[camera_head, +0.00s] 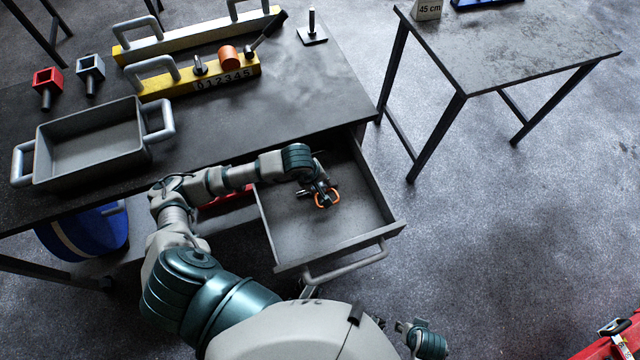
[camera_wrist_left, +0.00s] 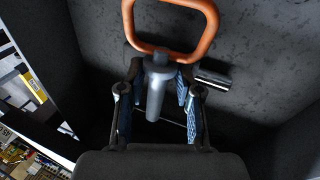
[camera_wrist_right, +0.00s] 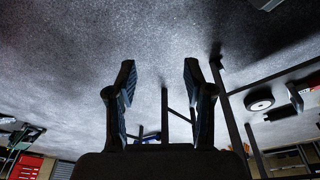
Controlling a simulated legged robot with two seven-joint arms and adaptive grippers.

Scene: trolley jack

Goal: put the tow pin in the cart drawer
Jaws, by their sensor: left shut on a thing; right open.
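The tow pin has a grey shaft and an orange loop handle (camera_head: 337,199). My left gripper (camera_head: 320,190) is shut on it, over the open cart drawer (camera_head: 284,226). In the left wrist view the pin's shaft (camera_wrist_left: 156,92) sits between the two fingers (camera_wrist_left: 160,70), with the orange loop beyond the fingertips. Whether the pin touches the drawer floor I cannot tell. My right gripper (camera_wrist_right: 160,78) is open and empty in the right wrist view, facing the grey floor.
The drawer is pulled out under the dark cart top (camera_head: 320,85), its handle (camera_head: 345,267) in front. A grey tray (camera_head: 95,105), yellow bars (camera_head: 195,40), a red socket block (camera_head: 47,80) and a black-based post (camera_head: 312,30) stand on top. Another table (camera_head: 530,45) is at right.

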